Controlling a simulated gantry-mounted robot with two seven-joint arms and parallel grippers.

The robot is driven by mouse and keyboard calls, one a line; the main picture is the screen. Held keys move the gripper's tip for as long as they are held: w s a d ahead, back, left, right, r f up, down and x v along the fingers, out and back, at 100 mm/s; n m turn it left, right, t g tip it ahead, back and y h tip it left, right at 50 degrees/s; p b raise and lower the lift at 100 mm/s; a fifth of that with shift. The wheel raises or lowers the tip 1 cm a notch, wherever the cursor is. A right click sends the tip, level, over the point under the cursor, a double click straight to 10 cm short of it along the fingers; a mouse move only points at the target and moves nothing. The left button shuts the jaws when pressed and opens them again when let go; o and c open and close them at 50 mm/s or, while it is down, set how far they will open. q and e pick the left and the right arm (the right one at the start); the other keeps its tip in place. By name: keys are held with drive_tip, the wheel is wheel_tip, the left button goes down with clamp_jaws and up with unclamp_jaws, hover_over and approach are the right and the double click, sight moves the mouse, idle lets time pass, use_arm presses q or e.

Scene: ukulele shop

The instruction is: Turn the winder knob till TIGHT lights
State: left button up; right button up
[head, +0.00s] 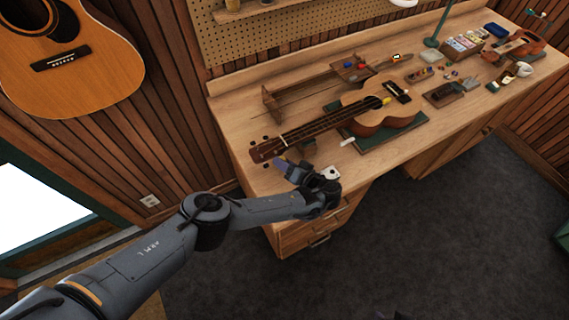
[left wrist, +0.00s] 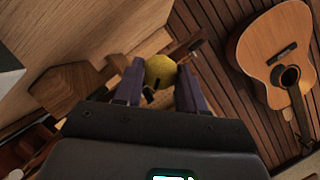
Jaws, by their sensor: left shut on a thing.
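A yellow round knob (left wrist: 160,71) with a dark notch sits between the fingers of my left gripper (left wrist: 160,88), which is shut on it. In the head view my left gripper (head: 281,163) is at the bench's near left end, close to the headstock (head: 266,150) of the ukulele (head: 382,113). The knob is not clearly visible there, hidden by the fingers. The ukulele lies on a green mat (head: 392,139) on the workbench (head: 235,104). A small device with a lit orange display (head: 396,57) stands farther back; I cannot read it.
A guitar (head: 75,70) hangs on the wood-panelled wall at the left; it also shows in the left wrist view (left wrist: 262,50). Small tools, boxes and a green lamp (head: 432,42) occupy the bench's far right. The floor (head: 430,230) in front is open.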

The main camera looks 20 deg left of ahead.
idle(0.4)
use_arm(q)
drive_tip(key=o, duration=0.8)
drive_tip(key=shift+d, duration=0.1)
drive_tip(key=v, duration=1)
drive_tip(key=shift+s+d+r, duration=0.1)
drive_tip(key=shift+d+r, duration=0.05)
drive_tip(key=shift+d, duration=0.15)
